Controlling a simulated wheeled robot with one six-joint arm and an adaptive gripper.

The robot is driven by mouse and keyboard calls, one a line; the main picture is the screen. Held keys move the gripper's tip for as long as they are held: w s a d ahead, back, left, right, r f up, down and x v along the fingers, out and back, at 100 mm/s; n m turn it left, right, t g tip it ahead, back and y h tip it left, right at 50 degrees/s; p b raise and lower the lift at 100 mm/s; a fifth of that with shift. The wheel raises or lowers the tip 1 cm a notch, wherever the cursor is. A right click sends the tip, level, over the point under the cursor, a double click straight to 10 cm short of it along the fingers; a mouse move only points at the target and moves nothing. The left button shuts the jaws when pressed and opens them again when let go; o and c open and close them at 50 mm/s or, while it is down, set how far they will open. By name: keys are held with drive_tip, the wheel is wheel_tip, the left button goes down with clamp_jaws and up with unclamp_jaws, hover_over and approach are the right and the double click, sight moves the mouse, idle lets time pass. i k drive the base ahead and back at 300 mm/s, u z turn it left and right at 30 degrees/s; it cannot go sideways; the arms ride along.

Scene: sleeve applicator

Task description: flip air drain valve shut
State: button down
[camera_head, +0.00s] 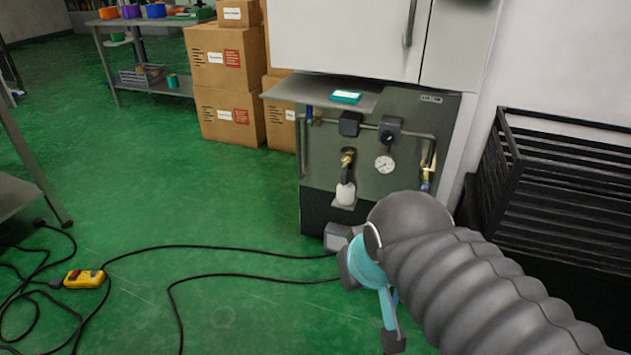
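A dark grey machine panel (398,112) carries air fittings and pipes. A brass fitting (347,158) sits above a white bottle (345,193) on a small ledge. A small blue-handled valve (309,114) is at the upper left of the panel. Another brass fitting with a dark bluish part (426,181) is at the lower right. Which one is the air drain valve, and its handle position, I cannot tell. My gripper (392,341) hangs in front of and below the panel, apart from the fittings. Its fingers are mostly hidden and I see nothing held.
A round gauge (384,163) and black knob (389,129) are on the panel. A black slatted crate (560,190) stands close at right. Cardboard boxes (226,85) stand left of the machine. Cables and a yellow switch box (84,278) lie on the otherwise open green floor.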

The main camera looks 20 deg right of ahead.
sight(344, 175)
drive_tip(key=u, duration=0.9)
drive_tip(key=i, duration=0.55)
drive_tip(key=z, duration=0.45)
